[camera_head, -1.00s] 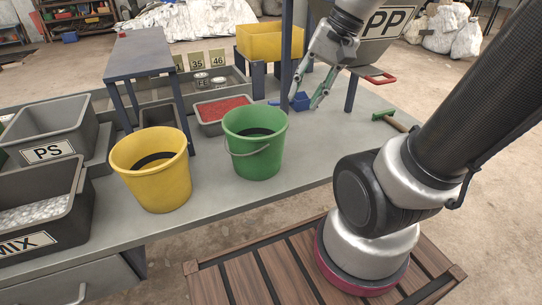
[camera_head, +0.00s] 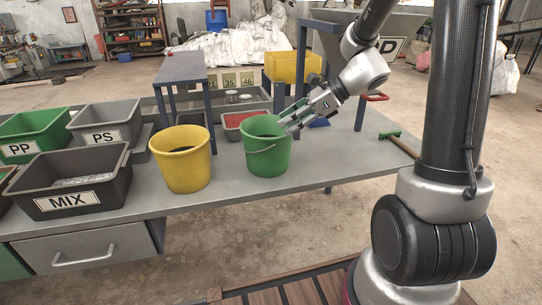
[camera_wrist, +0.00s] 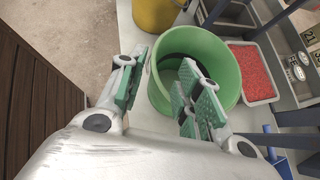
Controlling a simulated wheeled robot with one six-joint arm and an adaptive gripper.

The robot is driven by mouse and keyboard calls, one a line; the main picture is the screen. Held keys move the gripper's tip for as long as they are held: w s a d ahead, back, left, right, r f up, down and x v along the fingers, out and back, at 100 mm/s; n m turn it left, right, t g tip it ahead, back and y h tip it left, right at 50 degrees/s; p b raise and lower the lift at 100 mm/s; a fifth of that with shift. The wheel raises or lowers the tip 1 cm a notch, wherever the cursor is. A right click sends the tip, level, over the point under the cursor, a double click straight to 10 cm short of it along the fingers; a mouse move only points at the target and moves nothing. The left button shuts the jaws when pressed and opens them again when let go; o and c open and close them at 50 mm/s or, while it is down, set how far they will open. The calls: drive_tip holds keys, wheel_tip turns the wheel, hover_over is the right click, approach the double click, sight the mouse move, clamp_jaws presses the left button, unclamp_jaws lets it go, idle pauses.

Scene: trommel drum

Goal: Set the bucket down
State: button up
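The green bucket (camera_head: 266,160) stands upright on the grey table, its handle hanging down the front side. The yellow bucket (camera_head: 182,165) stands upright to its left. My gripper (camera_head: 287,122) is at the right rim of the green bucket in the head view, tilted down toward it. In the wrist view my gripper (camera_wrist: 163,68) has its green-padded fingers spread apart. One finger is outside the green bucket (camera_wrist: 222,55), and the other overlaps its mouth. I cannot tell whether a finger touches the rim.
Grey MIX (camera_head: 70,183) and PS (camera_head: 110,117) bins stand at the left. A red-filled tray (camera_head: 232,120) is behind the green bucket. A green-headed tool (camera_head: 402,145) lies at the right. Bare table (camera_head: 335,165) lies right of the green bucket.

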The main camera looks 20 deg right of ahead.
sight(258, 142)
drive_tip(key=x, duration=0.8)
drive_tip(key=shift+w+d+f, duration=0.1)
drive_tip(key=shift+d, duration=0.05)
drive_tip(key=shift+c, duration=0.3)
